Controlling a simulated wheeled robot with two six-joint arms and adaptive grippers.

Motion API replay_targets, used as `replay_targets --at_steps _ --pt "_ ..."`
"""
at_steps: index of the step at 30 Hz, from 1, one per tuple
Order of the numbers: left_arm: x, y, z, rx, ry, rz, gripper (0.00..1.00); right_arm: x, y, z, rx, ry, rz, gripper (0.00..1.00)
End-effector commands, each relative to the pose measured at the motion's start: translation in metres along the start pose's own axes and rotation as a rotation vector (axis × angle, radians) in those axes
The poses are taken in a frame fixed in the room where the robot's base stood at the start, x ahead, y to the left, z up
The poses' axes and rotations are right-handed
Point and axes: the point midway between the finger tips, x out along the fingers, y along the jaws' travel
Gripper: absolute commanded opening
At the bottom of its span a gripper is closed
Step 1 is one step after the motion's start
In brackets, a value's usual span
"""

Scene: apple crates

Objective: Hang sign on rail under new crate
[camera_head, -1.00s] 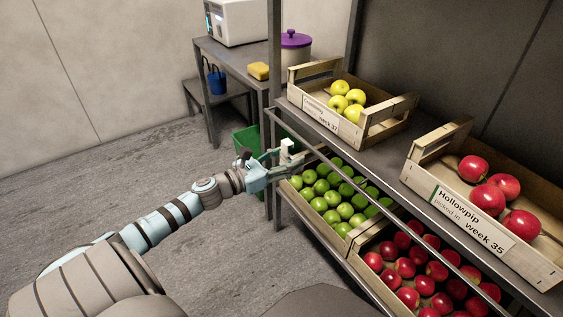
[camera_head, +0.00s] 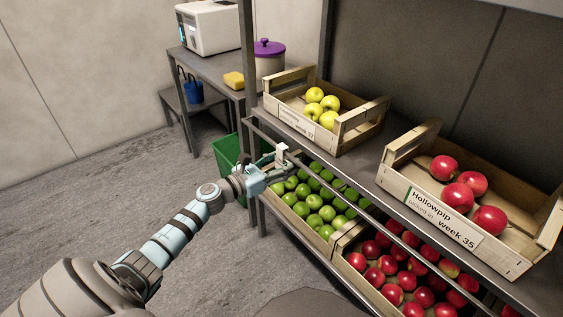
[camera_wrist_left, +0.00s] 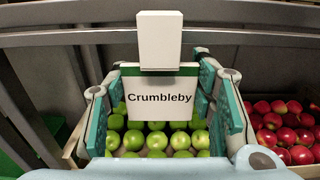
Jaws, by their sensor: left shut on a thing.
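My left gripper (camera_head: 270,172) is shut on a white sign (camera_wrist_left: 160,105) reading "Crumbleby", seen between its fingers in the left wrist view. The sign's pale upper block (camera_head: 281,152) sticks up above the fingers. It is close to the left part of the metal rail (camera_head: 345,200) along the shelf front. In the wrist view the block overlaps the rail (camera_wrist_left: 75,37); I cannot tell whether they touch. The crate of yellow apples (camera_head: 345,126) stands on the shelf above, labelled week 37; its name is too small to read. My right gripper is not in view.
A crate of red apples (camera_head: 388,173), labelled Hollowpip week 35, stands right on the upper shelf (camera_head: 352,168). Crates of green apples (camera_head: 323,246) and red apples (camera_head: 347,272) sit below. A green bin (camera_head: 226,155) stands behind the gripper. The floor at left is clear.

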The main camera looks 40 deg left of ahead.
Motion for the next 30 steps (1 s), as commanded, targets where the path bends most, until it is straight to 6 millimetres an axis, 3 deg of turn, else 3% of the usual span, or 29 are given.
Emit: replay_targets --at_steps 1,2,6,17,20,30 --pt "0.0 0.0 0.0 0.0 0.0 0.0 0.24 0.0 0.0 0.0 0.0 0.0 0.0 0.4" --pt "0.0 0.0 0.0 0.0 0.0 0.0 0.52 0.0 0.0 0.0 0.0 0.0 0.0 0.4" --pt "0.0 0.0 0.0 0.0 0.0 0.0 0.73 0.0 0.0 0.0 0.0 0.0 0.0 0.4" --pt "-0.004 0.001 0.0 0.001 0.001 0.001 0.73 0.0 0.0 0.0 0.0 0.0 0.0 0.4" --pt "-0.017 0.001 -0.001 0.003 0.002 0.001 0.73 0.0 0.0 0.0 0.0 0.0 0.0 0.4" --pt "-0.092 0.0 -0.002 0.002 0.008 -0.003 0.73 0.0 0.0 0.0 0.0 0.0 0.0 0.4"
